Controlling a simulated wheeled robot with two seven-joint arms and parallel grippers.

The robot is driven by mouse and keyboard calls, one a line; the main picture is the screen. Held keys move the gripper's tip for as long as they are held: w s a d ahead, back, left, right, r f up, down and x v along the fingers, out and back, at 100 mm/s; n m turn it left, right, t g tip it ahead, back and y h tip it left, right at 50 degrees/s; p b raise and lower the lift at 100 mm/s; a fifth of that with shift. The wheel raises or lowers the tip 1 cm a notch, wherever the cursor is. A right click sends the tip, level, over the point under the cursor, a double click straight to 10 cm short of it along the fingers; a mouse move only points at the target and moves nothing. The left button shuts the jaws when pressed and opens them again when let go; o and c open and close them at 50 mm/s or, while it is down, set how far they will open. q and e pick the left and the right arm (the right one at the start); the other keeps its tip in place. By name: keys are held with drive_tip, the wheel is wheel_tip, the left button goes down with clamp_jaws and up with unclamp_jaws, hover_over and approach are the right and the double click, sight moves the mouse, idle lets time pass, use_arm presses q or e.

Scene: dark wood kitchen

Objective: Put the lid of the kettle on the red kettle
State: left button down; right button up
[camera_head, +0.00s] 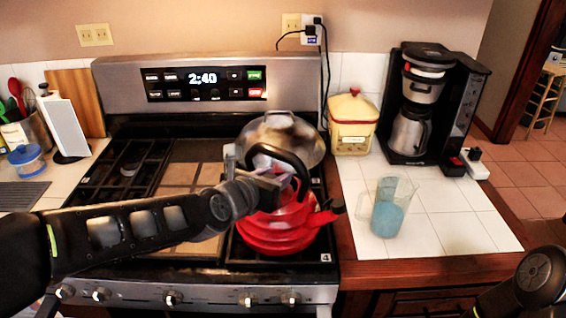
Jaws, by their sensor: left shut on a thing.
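The red kettle (277,232) stands upright on the front right burner of the stove, its spout pointing right and its black handle (291,160) arching over the top. My left gripper (278,172) is above the kettle, by the handle. It is shut on what appears to be the kettle lid, which is mostly hidden by the fingers and handle. Whether the lid touches the kettle's opening cannot be told. Part of my right arm shows at the lower right corner; its gripper is out of view.
A silver pot with a domed lid (300,130) sits behind the kettle. On the right counter are a yellow canister (353,125), a black coffee maker (431,105) and a clear cup of blue liquid (388,217). Utensils and a blue-lidded jar (27,160) stand at the left.

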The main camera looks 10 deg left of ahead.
use_arm(q)
drive_tip(key=shift+w+r, duration=0.1)
drive_tip(key=w, duration=0.1)
drive_tip(key=w+p, duration=0.1)
drive_tip(key=w+d+p, duration=0.1)
drive_tip(key=w, duration=0.1)
drive_tip(key=shift+f, duration=0.3)
drive_tip(key=shift+f, duration=0.1)
drive_tip(key=shift+f, duration=0.15)
drive_tip(key=c, duration=1)
unclamp_jaws()
